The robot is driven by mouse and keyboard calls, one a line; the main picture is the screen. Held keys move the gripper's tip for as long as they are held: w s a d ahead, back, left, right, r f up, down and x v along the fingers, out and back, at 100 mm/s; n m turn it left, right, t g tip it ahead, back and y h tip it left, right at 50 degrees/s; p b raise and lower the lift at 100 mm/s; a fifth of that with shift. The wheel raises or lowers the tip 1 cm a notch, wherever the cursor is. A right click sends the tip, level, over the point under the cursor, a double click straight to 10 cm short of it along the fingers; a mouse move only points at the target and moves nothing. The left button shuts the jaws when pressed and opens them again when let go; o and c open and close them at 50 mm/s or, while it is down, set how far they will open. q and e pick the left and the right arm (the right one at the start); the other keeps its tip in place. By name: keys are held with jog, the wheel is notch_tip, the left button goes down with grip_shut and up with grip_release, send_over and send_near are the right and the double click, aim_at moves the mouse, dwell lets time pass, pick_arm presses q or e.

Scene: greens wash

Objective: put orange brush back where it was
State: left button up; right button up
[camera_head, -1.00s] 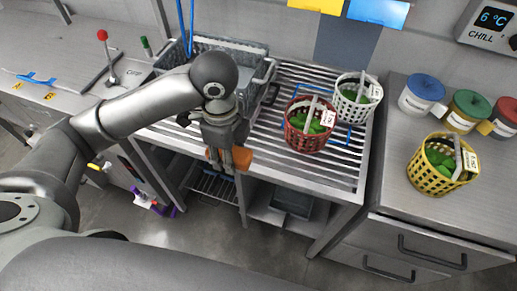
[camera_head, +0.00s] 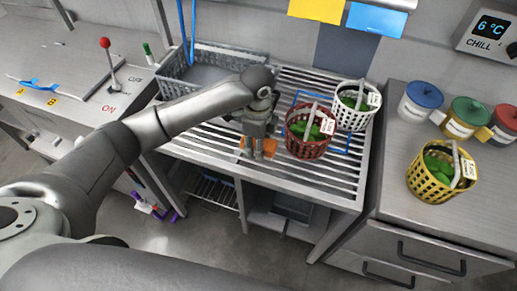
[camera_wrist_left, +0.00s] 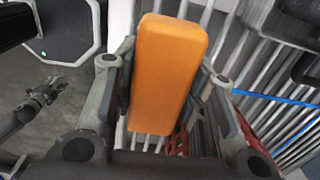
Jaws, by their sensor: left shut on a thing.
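The orange brush (camera_head: 245,146) is between the fingers of my left gripper (camera_head: 259,154), which is shut on it. In the left wrist view the brush (camera_wrist_left: 166,70) shows as an orange block with a finger on each side. In the head view the gripper and brush are over the slatted metal rack (camera_head: 300,178), just left of the red basket. I cannot tell whether the brush touches the slats.
A red basket (camera_head: 306,148) and a white basket (camera_head: 349,122), both with greens, stand on the rack. A grey crate (camera_head: 172,88) is at the back left. A yellow basket (camera_head: 424,186) and lidded tubs (camera_head: 418,107) stand on the right counter. The front slats look clear.

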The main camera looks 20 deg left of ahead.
pick_arm(q)
jog(key=shift+w+f, duration=0.2)
jog(key=shift+f, duration=0.05)
notch_tip(320, 180, down, 2)
jog(key=shift+f+p, duration=0.15)
jog(key=shift+p, duration=0.3)
jog(key=shift+f, duration=0.45)
jog(key=o, duration=1)
jog(key=shift+f, duration=0.15)
notch_tip(320, 180, up, 12)
jog(key=shift+r+b, duration=0.2)
jog(key=shift+b, duration=0.5)
